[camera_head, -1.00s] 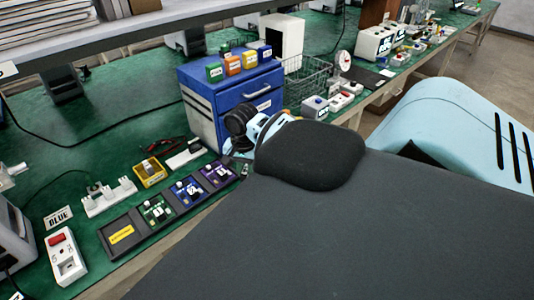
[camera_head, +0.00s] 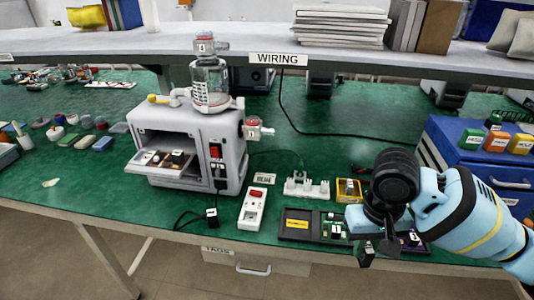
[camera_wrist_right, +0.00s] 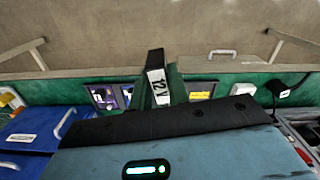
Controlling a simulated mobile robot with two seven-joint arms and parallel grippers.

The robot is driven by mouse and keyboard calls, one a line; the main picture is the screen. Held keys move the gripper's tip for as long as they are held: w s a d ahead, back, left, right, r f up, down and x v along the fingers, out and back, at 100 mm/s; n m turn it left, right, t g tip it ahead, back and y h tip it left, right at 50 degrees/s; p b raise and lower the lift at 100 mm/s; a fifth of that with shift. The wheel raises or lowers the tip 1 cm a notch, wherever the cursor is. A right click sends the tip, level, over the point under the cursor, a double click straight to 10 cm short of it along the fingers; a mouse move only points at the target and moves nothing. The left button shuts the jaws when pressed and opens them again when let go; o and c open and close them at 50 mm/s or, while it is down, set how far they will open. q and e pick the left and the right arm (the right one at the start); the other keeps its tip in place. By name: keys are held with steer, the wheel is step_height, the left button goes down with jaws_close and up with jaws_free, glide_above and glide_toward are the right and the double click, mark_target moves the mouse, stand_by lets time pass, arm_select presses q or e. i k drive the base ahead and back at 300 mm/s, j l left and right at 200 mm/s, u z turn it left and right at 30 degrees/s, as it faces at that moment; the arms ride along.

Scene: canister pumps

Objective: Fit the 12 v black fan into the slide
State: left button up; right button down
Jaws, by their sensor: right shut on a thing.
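My right gripper (camera_head: 378,238) hangs over the right part of the black module tray, at the bench's front edge. It is shut on a dark block, the 12 V fan (camera_head: 366,256). In the right wrist view the fan (camera_wrist_right: 157,62) is black with a white "12 V" label and sits between the fingers, lifted. The grey canister machine (camera_head: 195,135) stands to the left with a glass jar on top. Its open front holds a pulled-out slide (camera_head: 150,160) with small parts on it. The fan is apart from this slide. My left gripper is not in view.
The black module tray (camera_head: 298,236) holds coloured boards. A white socket strip (camera_head: 252,210), a white connector block (camera_head: 306,187) and a yellow bin (camera_head: 348,189) lie between. A blue cabinet (camera_head: 465,160) stands right. A shelf (camera_head: 400,62) overhangs the back.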

mark_target(139, 165)
steer(key=i+j+u, duration=0.15)
steer(key=j, duration=0.25)
steer(key=j+u, duration=0.1)
steer(key=j, duration=0.3)
steer(key=i+j+u, duration=0.15)
steer(key=j, duration=0.2)
steer(key=i+j+u, duration=0.15)
steer(key=j, duration=0.25)
steer(key=i+j+u, duration=0.1)
steer(key=j, duration=0.25)
steer(key=i, duration=0.6)
